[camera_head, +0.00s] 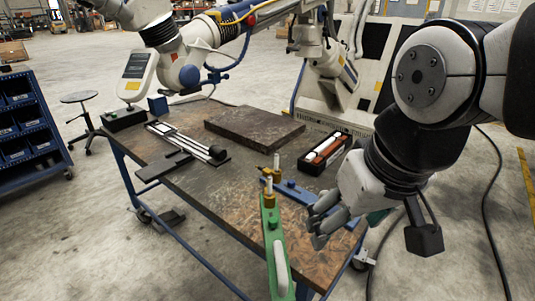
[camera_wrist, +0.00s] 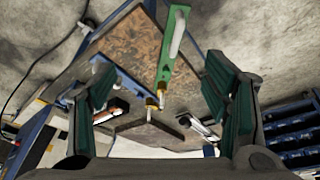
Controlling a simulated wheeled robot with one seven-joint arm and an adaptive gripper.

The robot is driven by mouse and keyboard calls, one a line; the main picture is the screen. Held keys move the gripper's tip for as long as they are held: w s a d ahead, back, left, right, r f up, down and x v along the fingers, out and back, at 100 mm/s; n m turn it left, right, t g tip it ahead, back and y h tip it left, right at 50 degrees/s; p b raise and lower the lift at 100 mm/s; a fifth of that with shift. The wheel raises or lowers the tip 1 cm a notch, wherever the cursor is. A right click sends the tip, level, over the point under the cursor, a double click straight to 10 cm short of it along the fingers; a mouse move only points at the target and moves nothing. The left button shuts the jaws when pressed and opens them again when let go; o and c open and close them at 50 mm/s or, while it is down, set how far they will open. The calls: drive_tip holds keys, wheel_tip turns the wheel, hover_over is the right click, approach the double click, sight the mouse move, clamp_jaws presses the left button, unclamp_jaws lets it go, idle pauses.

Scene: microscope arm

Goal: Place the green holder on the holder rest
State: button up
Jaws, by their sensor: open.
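The green holder (camera_head: 271,238) is a long bar with a light handle-like piece and a brass fitting at its far end. It lies near the table's front edge, and its near end reaches the bottom of the head view. In the wrist view the green holder (camera_wrist: 166,68) shows between my fingers, farther off. My gripper (camera_head: 325,222) is open and empty, to the right of the holder and apart from it; both fingers show in the wrist view (camera_wrist: 160,105). A blue bar (camera_head: 292,190) with a brass post lies beside the holder; I cannot tell whether it is the holder rest.
A dark flat slab (camera_head: 254,128) lies at the table's back. A black box with red and white contents (camera_head: 324,152) stands to its right. A black and silver tool (camera_head: 190,145) lies at the left. Bare tabletop (camera_head: 215,205) shows left of the holder.

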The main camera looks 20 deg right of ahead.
drive_tip(key=shift+s, duration=0.75)
drive_tip(key=shift+s+f, duration=0.1)
drive_tip(key=shift+s, duration=0.25)
drive_tip(key=shift+c, duration=1.1)
drive_tip(key=shift+f, duration=0.15)
drive_tip(key=c, duration=0.3)
drive_tip(key=n+h+b, duration=1.6)
drive_tip(key=n+h, duration=0.2)
drive_tip(key=n, duration=0.3)
approach(272, 220)
drive_tip(key=b+x, duration=0.1)
drive_tip(key=x, duration=0.9)
drive_tip(key=shift+f+b, duration=0.2)
drive_tip(key=shift+b, duration=0.2)
